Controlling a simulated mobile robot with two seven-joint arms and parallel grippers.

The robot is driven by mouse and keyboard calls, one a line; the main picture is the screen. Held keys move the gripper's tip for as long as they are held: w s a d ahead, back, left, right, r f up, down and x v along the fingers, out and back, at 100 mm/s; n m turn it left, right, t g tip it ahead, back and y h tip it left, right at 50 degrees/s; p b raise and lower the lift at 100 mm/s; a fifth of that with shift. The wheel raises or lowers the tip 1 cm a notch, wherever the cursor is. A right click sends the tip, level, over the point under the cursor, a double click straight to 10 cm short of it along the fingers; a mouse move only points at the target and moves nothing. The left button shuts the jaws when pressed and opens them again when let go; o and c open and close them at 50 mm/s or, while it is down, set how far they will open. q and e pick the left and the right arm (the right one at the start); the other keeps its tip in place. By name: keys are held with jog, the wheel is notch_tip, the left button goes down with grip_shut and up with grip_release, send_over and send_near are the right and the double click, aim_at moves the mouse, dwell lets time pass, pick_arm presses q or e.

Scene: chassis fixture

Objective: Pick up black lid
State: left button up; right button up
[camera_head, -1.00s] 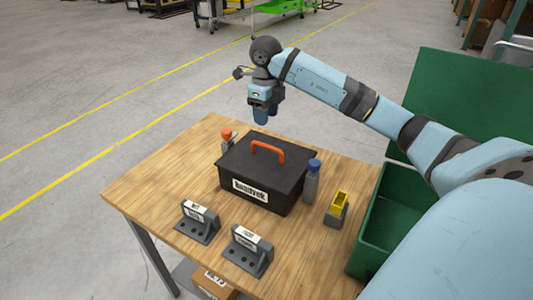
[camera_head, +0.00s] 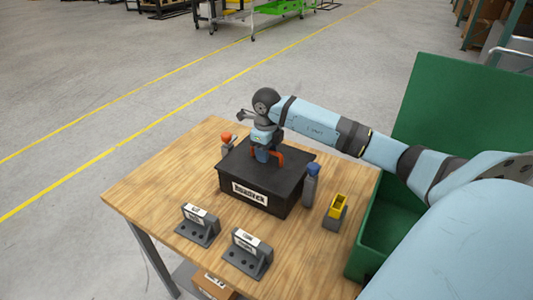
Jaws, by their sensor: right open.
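The black lid (camera_head: 286,176) lies flat on top of a black box (camera_head: 278,202) with a white label, on the wooden table. The lid has an orange-red arched handle (camera_head: 281,160), partly hidden by my gripper. My right gripper (camera_head: 263,159) is open and points down over the lid, at the handle's left part. Whether its fingers touch the handle I cannot tell. My left gripper is not in view.
Grey fixtures with white labels (camera_head: 197,225) (camera_head: 247,252) stand in front of the box. A blue-topped clamp (camera_head: 311,186) is at its right, an orange-topped one (camera_head: 227,143) behind left. A yellow-topped block (camera_head: 337,211) and a green bin (camera_head: 374,256) stand further right.

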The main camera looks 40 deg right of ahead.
grip_shut()
jog(key=shift+r, duration=0.1)
